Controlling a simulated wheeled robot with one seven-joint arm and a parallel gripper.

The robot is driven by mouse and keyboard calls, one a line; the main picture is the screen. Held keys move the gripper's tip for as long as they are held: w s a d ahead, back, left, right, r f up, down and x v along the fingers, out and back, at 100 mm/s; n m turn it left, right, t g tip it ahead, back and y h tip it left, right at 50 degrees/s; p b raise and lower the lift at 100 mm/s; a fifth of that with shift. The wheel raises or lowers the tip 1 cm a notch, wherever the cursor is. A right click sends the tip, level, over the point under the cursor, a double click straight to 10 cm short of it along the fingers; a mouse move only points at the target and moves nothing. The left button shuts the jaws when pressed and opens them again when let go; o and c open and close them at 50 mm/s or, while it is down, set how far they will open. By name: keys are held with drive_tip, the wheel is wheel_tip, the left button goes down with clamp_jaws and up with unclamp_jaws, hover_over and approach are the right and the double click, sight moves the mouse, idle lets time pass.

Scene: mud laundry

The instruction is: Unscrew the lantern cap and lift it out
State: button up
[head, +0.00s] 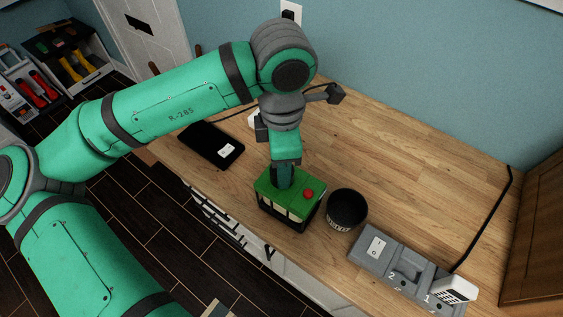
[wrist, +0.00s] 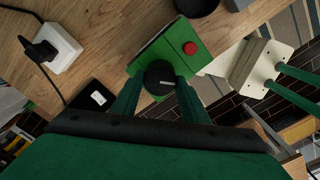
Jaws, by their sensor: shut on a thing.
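The lantern (head: 270,187) stands on the wooden counter, with a green top, pale side panels, a dark base and a red button (head: 308,194). Its green top also shows in the wrist view (wrist: 150,60). The round black cap (wrist: 158,74) with a pale mark sits at the lantern's top. My gripper (wrist: 153,86) points down onto the cap, one finger on each side, shut on it. In the head view my gripper (head: 283,178) hides the cap. I cannot tell whether the cap is still seated in the lantern.
A black cup (head: 346,209) stands close to the right of the lantern. A grey numbered dock (head: 385,254) with a white device (head: 455,290) is further right. A black pad (head: 211,144) lies to the left. The back of the counter (head: 400,150) is clear.

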idle(0.3)
drive_tip(key=o, duration=1.1)
drive_tip(key=c, duration=0.3)
drive_tip(key=shift+c, duration=0.2)
drive_tip(key=shift+r, duration=0.1)
drive_tip(key=shift+r, duration=3.4)
